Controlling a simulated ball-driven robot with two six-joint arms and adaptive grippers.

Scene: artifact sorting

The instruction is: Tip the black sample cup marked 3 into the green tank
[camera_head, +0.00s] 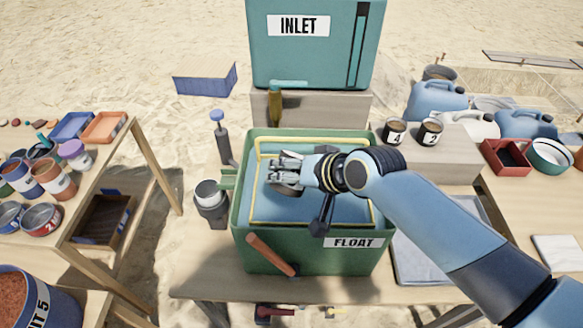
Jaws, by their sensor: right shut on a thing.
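The green tank (240,240), labelled FLOAT, stands open on the table in the middle, with bluish contents and a yellow frame inside its rim. My right gripper (281,172) is over the inside of the tank, shut on a small dark cup (287,190). The cup is mostly hidden by the fingers. Its mark does not show, and I cannot tell exactly how it is tilted or whether anything is leaving it. My left gripper is not in view.
Two black cups marked 4 (394,132) and 2 (430,132) stand on a wooden block at the right. A teal INLET box (312,60) with a tap stands behind the tank. Left shelves hold tins and trays.

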